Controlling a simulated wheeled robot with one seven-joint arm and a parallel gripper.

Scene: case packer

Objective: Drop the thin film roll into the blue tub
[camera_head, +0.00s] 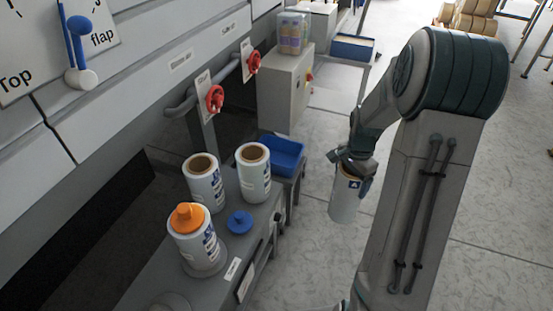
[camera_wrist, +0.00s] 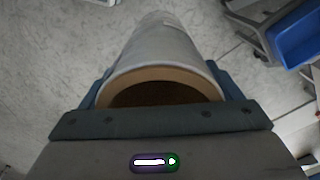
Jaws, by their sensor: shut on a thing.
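My gripper (camera_head: 354,166) is shut on a white film roll (camera_head: 344,203) with a brown core and holds it in the air to the right of the machine bench. In the wrist view the held roll (camera_wrist: 165,45) points away from the jaws, with its open core end (camera_wrist: 160,85) close to the camera. A blue tub (camera_head: 284,153) stands on a low stand beyond the bench, to the left of my gripper. The blue tub also shows at the upper right of the wrist view (camera_wrist: 300,38). The held roll is apart from the tub, above the floor.
Two white rolls (camera_head: 204,182) (camera_head: 254,172) stand upright on the grey bench (camera_head: 224,256). Another roll has an orange plug (camera_head: 187,217) on top. A blue knob-like piece (camera_head: 239,221) lies beside it. A grey cabinet (camera_head: 286,88) stands behind the tub. Open floor lies around my gripper.

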